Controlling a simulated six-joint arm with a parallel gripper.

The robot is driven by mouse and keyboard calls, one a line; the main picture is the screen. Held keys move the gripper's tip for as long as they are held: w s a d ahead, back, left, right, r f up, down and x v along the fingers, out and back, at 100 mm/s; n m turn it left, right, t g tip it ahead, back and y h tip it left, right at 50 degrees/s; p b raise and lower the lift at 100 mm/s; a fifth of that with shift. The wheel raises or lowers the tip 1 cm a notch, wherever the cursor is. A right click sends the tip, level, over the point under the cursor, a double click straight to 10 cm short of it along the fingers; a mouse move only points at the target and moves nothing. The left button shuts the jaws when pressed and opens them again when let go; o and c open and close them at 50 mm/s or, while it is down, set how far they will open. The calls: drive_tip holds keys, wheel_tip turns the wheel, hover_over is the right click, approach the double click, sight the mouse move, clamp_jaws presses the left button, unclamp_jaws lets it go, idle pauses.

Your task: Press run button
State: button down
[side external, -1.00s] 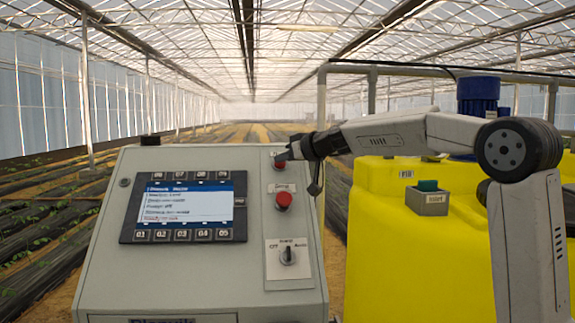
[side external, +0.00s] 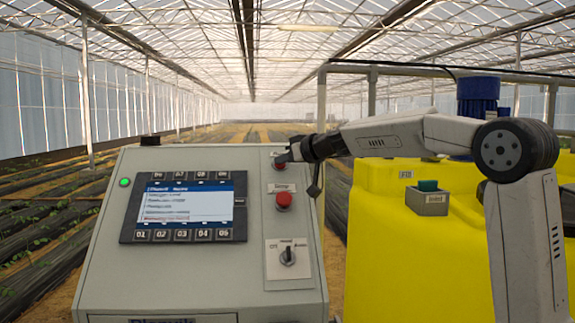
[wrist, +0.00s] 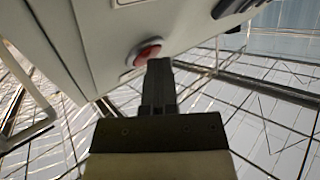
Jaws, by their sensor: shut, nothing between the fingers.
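The grey control panel (side external: 200,265) has an upper button (side external: 280,166), mostly hidden behind my gripper, with a reddish edge showing. Its label is too small to read. Below it is a red mushroom button (side external: 284,200). My gripper (side external: 284,158) is shut and empty, its tip at the upper button. In the wrist view, the shut fingers (wrist: 159,68) point at the panel and their tip overlaps the edge of a red button (wrist: 148,52). I cannot tell whether they touch. A small green lamp (side external: 124,182) glows at the panel's upper left.
The panel also carries a screen with keys (side external: 185,207) and a rotary selector switch (side external: 288,256). A grey box with a green button (side external: 429,198) sits on the yellow tank (side external: 415,255) at right. A pipe frame (side external: 345,67) stands behind.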

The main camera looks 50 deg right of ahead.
drive_tip(key=shift+s, duration=0.1)
drive_tip(key=shift+s+a+r, duration=0.3)
drive_tip(key=shift+a+r, duration=0.05)
drive_tip(key=shift+r, duration=0.2)
idle(0.4)
drive_tip(key=shift+s+a+r, duration=0.4)
drive_tip(key=shift+r, duration=0.2)
drive_tip(key=shift+s+a+r, duration=0.4)
drive_tip(key=shift+r, duration=0.25)
drive_tip(key=shift+s+a+r, duration=0.4)
drive_tip(key=shift+r, duration=0.2)
